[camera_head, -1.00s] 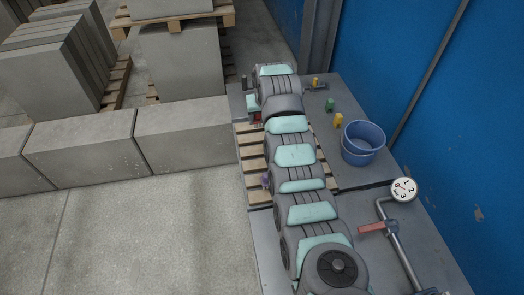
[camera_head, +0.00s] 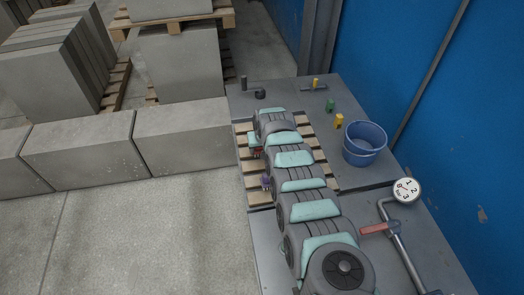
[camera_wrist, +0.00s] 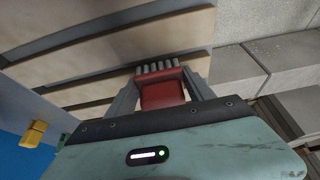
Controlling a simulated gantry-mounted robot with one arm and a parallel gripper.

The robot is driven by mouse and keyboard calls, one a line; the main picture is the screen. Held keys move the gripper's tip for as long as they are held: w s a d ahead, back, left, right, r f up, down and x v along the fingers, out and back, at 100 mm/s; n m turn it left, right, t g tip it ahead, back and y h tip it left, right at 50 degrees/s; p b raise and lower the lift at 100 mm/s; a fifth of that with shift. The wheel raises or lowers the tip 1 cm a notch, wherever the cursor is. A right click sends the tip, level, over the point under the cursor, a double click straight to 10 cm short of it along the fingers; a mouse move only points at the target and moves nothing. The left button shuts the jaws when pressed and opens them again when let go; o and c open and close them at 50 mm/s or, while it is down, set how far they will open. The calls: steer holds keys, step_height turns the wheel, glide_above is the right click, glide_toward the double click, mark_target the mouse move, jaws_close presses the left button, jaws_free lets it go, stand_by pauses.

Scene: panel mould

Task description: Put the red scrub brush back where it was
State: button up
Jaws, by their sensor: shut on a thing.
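The red scrub brush (camera_wrist: 163,88) is held between the two fingers of my gripper (camera_wrist: 163,80) in the wrist view. Its pale grey bristles point away from the palm, toward the wooden slats of the pallet (camera_wrist: 110,65). I cannot tell whether the bristles touch a slat. In the head view a little of the red brush (camera_head: 258,150) shows at the left side of my arm, over the pallet (camera_head: 247,168). My arm hides most of the brush and the fingers there.
A small purple thing (camera_head: 266,182) shows beside my arm over the pallet. A blue bucket (camera_head: 364,145), yellow block (camera_head: 338,121) and green block (camera_head: 330,105) stand on the grey table to the right. A gauge (camera_head: 407,190) on a pipe stands nearer. Concrete blocks (camera_head: 80,150) line the left.

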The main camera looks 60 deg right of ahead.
steer(key=shift+f, duration=0.15)
steer(key=shift+f, duration=0.1)
steer(key=o, duration=1.3)
steer(key=p+v, duration=0.1)
steer(key=p, duration=0.1)
steer(key=p+v, duration=0.2)
steer(key=shift+d+r, duration=0.2)
steer(key=shift+r, duration=0.05)
steer(key=shift+a+r, duration=0.15)
steer(key=shift+a, duration=0.1)
steer(key=shift+r, duration=0.3)
steer(key=shift+p+v, duration=0.45)
steer(key=shift+v, duration=3.4)
